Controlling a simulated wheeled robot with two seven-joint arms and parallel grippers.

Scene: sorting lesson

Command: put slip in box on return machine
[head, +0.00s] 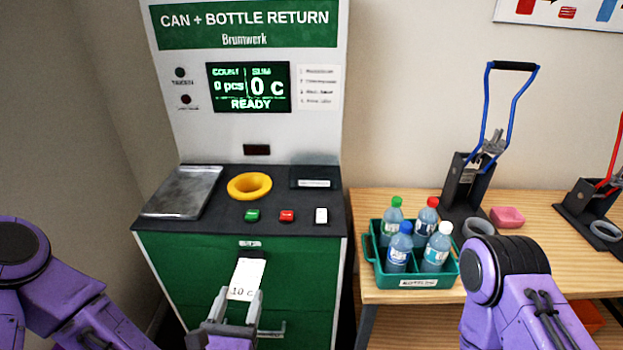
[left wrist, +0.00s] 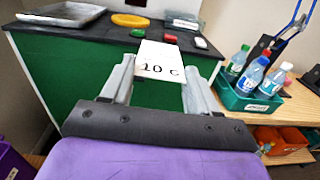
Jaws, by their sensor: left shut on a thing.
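The white slip (head: 247,279), printed "10 c", is in front of the return machine's green front (head: 180,264). Its upper end meets the dark slot under a small label; I cannot tell whether it is still inside. My left gripper (head: 236,304) is shut on the slip's lower end. In the left wrist view the slip (left wrist: 160,60) stands out between the fingers (left wrist: 158,88). A dark box (head: 315,172) with a white label sits at the back right of the machine's black top (head: 210,222). My right arm shows at the lower right, its gripper out of view.
A metal tray (head: 183,192), a yellow ring (head: 249,185) and green, red and white buttons (head: 287,216) are on the machine's top. A green crate (head: 370,272) with several bottles stands on the wooden table (head: 400,200) at right, near a blue-handled press (head: 473,170).

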